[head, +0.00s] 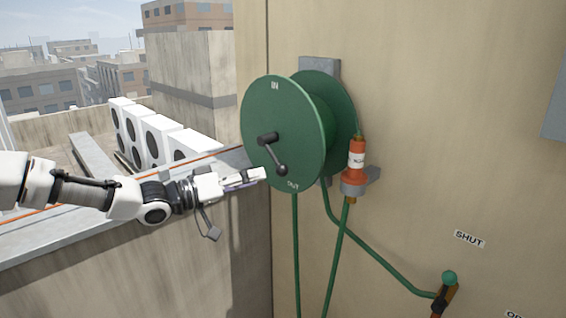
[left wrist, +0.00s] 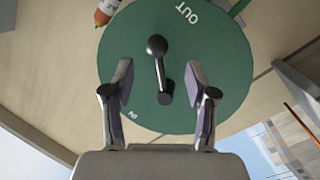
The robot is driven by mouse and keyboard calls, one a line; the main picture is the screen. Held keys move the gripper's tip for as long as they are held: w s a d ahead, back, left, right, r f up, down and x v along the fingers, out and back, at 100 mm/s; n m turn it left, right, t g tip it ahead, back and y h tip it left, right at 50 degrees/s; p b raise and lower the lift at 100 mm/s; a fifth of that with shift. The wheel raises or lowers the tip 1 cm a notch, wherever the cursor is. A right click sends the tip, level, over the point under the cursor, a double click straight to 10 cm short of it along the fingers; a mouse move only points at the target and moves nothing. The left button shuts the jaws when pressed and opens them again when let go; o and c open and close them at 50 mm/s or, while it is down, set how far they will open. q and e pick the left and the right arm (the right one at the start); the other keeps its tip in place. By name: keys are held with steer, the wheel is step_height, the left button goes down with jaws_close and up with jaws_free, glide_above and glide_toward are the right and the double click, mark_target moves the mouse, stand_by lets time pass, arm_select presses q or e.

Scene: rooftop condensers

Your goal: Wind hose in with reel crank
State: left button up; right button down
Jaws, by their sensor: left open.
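The green hose reel (head: 283,120) is mounted on the tan wall, its disc marked IN at the top and OUT at the bottom. A dark crank (head: 274,155) with a round knob (head: 282,170) sits on the disc face, the knob below and right of the hub. My left gripper (head: 262,174) is open and empty, just left of the knob in the head view. In the left wrist view the crank (left wrist: 160,75) shows between and beyond the two open fingers (left wrist: 160,100). The green hose (head: 336,255) hangs below the reel. My right gripper is not in view.
An orange and white nozzle (head: 355,165) sits in a grey holder right of the reel. A green-knobbed valve (head: 449,279) is low on the wall near a SHUT label (head: 469,239). A concrete parapet (head: 150,265) runs below my left arm. White condensers (head: 150,135) stand beyond it.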

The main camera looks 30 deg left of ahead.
mark_target(281, 167)
arm_select(q)
steer(key=shift+w+d+r, duration=0.2)
steer(key=shift+d+r, duration=0.1)
steer(key=shift+d, duration=0.1)
steer(key=x, duration=0.6)
steer(key=shift+w+f+p, duration=0.2)
steer(key=shift+p, duration=0.15)
steer(key=shift+w+d, duration=0.25)
steer(key=shift+a, duration=0.1)
jaws_close()
